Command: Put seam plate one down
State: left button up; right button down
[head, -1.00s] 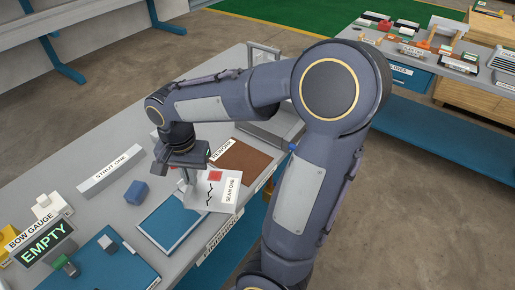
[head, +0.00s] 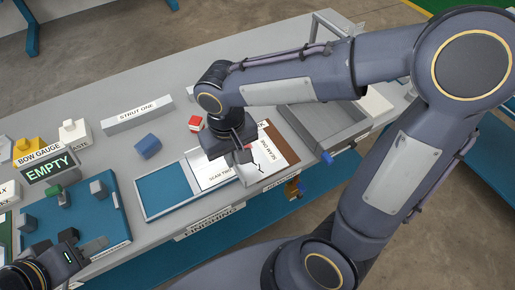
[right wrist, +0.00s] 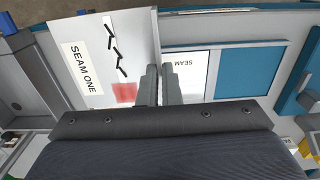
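Seam plate one (head: 253,170) is a pale plate labelled SEAM ONE, with a black jagged line. In the right wrist view the plate (right wrist: 100,60) also shows a red square, and its edge runs between the fingers. My right gripper (head: 243,153) is shut on that edge; the wrist view shows the fingers (right wrist: 159,85) close together. The plate is over or beside the brown rework mat (head: 284,148); I cannot tell whether it touches. Seam plate two (head: 208,172) lies at the right of the blue finishing tray (head: 165,190). My left gripper (head: 70,258) is at bottom left, its opening unclear.
A grey open bin (head: 340,125) stands right of the mat. The blue fixture board (head: 90,215) and EMPTY display (head: 48,168) are left. The tray's left half is bare.

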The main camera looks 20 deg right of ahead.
jog(key=w+d+f, duration=0.1)
jog(key=d+f, duration=0.1)
jog(key=w+d+f, duration=0.4)
jog(key=f, duration=0.1)
jog(key=shift+d, duration=0.25)
jog(key=f, duration=0.2)
jog(key=shift+w+d+f, duration=0.15)
jog(key=shift+d+f, duration=0.05)
jog(key=shift+f, duration=0.6)
jog(key=shift+f, duration=0.25)
jog(key=c, duration=1.6)
grip_release()
jog(key=shift+r, duration=0.1)
